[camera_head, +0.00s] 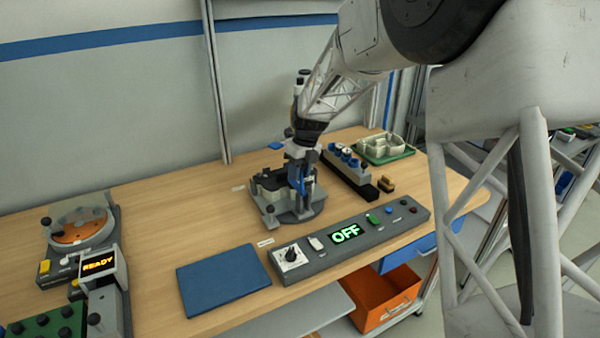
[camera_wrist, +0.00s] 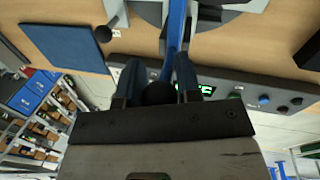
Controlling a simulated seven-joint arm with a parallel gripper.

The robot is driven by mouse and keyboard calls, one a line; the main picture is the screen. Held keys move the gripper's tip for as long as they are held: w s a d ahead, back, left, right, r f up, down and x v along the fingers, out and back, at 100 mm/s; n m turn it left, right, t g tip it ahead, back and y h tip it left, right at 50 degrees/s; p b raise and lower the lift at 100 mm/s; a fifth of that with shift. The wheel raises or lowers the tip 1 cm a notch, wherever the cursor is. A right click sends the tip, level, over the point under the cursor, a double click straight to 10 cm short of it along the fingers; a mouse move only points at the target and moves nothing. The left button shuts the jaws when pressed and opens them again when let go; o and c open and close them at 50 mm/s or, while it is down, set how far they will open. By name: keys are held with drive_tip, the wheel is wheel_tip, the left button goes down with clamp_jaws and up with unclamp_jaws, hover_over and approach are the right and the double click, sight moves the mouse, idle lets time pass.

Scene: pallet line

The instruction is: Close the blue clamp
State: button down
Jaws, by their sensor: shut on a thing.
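The blue clamp (camera_head: 298,178) stands on a grey fixture (camera_head: 292,216) with a dark block, at the middle of the wooden table. Its blue lever (camera_wrist: 176,28) runs down between my fingers in the wrist view and seems to end in a black ball knob (camera_wrist: 158,93). My gripper (camera_head: 298,156) is over the fixture, pointing down. In the wrist view, my gripper (camera_wrist: 156,82) has its two dark fingers on either side of the lever and knob, shut on the clamp's handle. The exact contact is partly hidden, and I cannot tell the lever's full angle.
A control panel (camera_head: 318,262) with a green OFF display lies in front of the fixture. A blue mat (camera_head: 222,280) is at front left. A black rack (camera_head: 348,172) and a green tray (camera_head: 384,156) stand at right. A round orange-topped station (camera_head: 82,232) is at left.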

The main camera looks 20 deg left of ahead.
drive_tip(key=shift+w, duration=0.1)
drive_tip(key=c, duration=0.8)
unclamp_jaws()
drive_tip(key=shift+a, duration=0.1)
drive_tip(key=shift+v, duration=3.9)
